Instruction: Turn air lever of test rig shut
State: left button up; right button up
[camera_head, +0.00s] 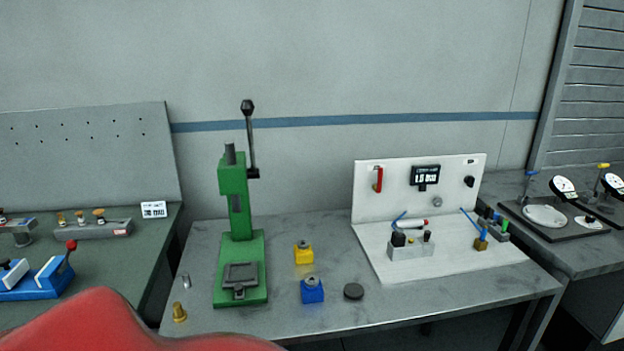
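The test rig (436,258) is a white base with an upright white back panel (447,167), at the right of the middle table. A red lever (380,178) sits at the panel's upper left and stands about vertical, with a small brass-coloured part beside it. I take it for the air lever. A small black display (426,175) is lit beside it, its text too small to read surely. A grey block with black parts (410,247) and blue tubes stand on the base. Neither of my grippers shows in this view.
A green lever press (240,267) stands tall on the grey table's left half. A yellow block (303,253), a blue block (312,291) and a dark disc (353,291) lie between press and rig. Dial gauges (564,188) stand on the right bench. Space before the lever looks clear.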

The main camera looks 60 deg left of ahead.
aim_at(377, 187)
jog(key=u, duration=1.55)
